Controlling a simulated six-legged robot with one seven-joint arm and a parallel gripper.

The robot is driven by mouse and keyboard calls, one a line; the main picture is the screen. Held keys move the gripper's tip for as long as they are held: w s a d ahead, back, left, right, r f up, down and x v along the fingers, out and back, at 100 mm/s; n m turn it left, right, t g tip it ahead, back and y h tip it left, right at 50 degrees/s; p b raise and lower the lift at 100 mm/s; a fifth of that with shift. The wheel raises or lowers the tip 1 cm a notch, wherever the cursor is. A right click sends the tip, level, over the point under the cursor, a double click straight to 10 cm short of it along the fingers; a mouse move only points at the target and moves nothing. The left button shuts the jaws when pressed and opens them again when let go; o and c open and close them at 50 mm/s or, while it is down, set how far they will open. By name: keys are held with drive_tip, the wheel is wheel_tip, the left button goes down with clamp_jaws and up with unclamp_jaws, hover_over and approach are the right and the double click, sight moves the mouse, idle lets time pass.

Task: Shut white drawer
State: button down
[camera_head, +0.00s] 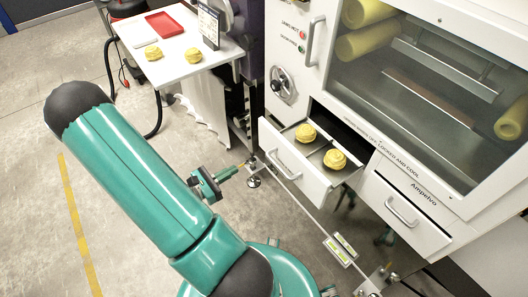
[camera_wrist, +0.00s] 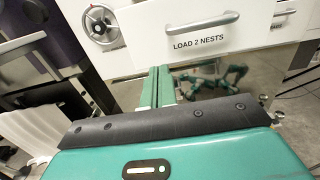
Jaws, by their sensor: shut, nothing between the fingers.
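The white drawer (camera_head: 290,174) stands pulled out from the white machine, and two yellow nests (camera_head: 306,133) (camera_head: 335,159) sit in it. Its front also shows in the wrist view (camera_wrist: 150,38), with a grey bar handle (camera_wrist: 201,22) and the label "LOAD 2 NESTS". My gripper (camera_head: 245,165) is shut and empty, to the left of the drawer front in the head view. In the wrist view its two teal fingers (camera_wrist: 160,72) lie side by side and point at the drawer front, below the handle. I cannot tell whether the tips touch it.
A second white drawer (camera_head: 402,216) to the right sits closed in the machine (camera_head: 470,190). A white side table (camera_head: 187,66) at the back left bears a red tray (camera_head: 165,25), two nests and a small sign. A low rail with feet runs below the drawers.

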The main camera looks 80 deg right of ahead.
sight(310, 132)
drive_tip(key=x, duration=1.3)
drive_tip(key=shift+s+d, duration=0.2)
drive_tip(key=shift+s, duration=0.05)
drive_tip(key=x, duration=2)
drive_tip(key=shift+s, duration=0.15)
drive_tip(key=shift+s+d+r, duration=0.1)
drive_tip(key=shift+d+r, duration=0.05)
drive_tip(key=shift+s+d, duration=0.1)
drive_tip(key=shift+s, duration=0.05)
